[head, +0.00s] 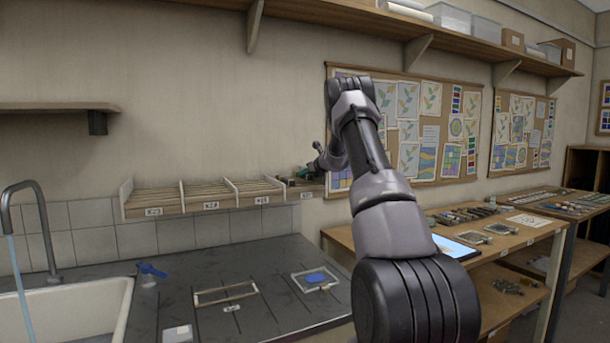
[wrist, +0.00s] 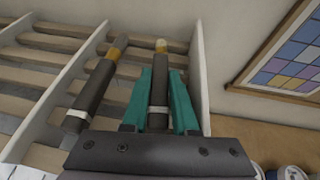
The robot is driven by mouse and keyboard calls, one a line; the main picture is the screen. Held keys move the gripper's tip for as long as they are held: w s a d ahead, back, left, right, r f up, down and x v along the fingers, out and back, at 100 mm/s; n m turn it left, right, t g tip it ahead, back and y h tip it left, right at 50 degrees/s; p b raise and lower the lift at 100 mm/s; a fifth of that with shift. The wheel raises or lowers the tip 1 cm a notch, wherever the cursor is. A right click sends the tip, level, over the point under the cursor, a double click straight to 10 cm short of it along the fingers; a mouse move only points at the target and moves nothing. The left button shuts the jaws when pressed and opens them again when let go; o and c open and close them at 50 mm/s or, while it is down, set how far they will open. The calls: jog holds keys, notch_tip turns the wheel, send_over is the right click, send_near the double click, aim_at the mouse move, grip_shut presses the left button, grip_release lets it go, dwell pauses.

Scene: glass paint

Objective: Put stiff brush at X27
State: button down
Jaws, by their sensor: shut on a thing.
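My gripper (wrist: 161,78) has its teal fingers shut on a dark, round-handled brush (wrist: 159,105) with a tan band and a pale end. I cannot tell from its look whether it is the stiff brush. It is over or in the rightmost compartment of the slatted wall rack (wrist: 197,70); contact with the slats is unclear. A second similar brush (wrist: 88,98) with a white band lies tilted to its left, in the same compartment. In the head view my gripper (head: 314,168) is at the rack's right end. The rack's labels (head: 306,195) are too small to read surely.
The other rack compartments (head: 205,192) look empty. Below are a dark counter (head: 230,318) with frames and a blue item, and a sink (head: 75,312) at left. A wooden workbench (head: 500,243) with tools stands at right.

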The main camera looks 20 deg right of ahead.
dwell(0.7)
jog(key=c, duration=0.6)
grip_release()
jog(key=o, duration=0.4)
jog(key=shift+d, duration=0.1)
